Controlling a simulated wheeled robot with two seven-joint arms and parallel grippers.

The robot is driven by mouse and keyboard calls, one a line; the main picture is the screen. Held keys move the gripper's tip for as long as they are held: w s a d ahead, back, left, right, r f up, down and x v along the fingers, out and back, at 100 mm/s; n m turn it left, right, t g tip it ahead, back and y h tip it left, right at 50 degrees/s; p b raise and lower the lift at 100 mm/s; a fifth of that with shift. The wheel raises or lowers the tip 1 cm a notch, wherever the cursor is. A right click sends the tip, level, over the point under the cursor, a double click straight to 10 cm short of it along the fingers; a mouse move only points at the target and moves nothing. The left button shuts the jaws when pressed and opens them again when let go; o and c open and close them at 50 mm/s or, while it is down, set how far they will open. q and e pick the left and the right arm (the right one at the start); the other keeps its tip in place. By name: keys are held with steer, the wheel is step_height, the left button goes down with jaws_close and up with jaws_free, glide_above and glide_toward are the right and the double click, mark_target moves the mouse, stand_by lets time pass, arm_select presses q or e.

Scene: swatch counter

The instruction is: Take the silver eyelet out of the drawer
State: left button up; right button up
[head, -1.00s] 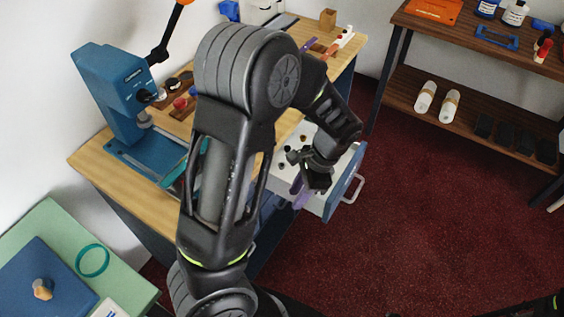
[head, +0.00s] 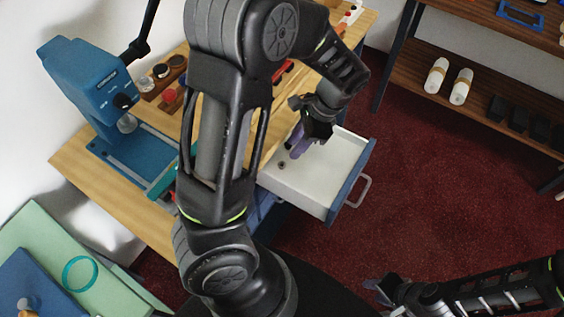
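The drawer (head: 333,181) is pulled out of the wooden workbench, with a white inside and a blue front. A small dark ring-like piece (head: 282,165) lies on its floor near the left side; I cannot tell whether it is the silver eyelet. My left gripper (head: 297,149) points down over the drawer, just above and right of that piece. Purple shows at its fingertips, and its opening is not clear. My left arm hides the back of the drawer. My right gripper (head: 376,290) is low in the picture, away from the drawer; its finger opening is too small to tell.
A blue press (head: 90,95) stands on the workbench (head: 85,160). A green table (head: 40,245) with a teal ring (head: 80,273) is at lower left. A dark wooden shelf (head: 480,85) holds white rolls at upper right. Red carpet (head: 440,200) lies clear right of the drawer.

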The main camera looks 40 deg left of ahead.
mark_target(281, 167)
arm_select(q)
steer(key=shift+x, duration=1.2)
steer(key=shift+p+x, duration=0.65)
steer(key=shift+x, duration=1.95)
steer(key=shift+d, duration=0.15)
jaws_close()
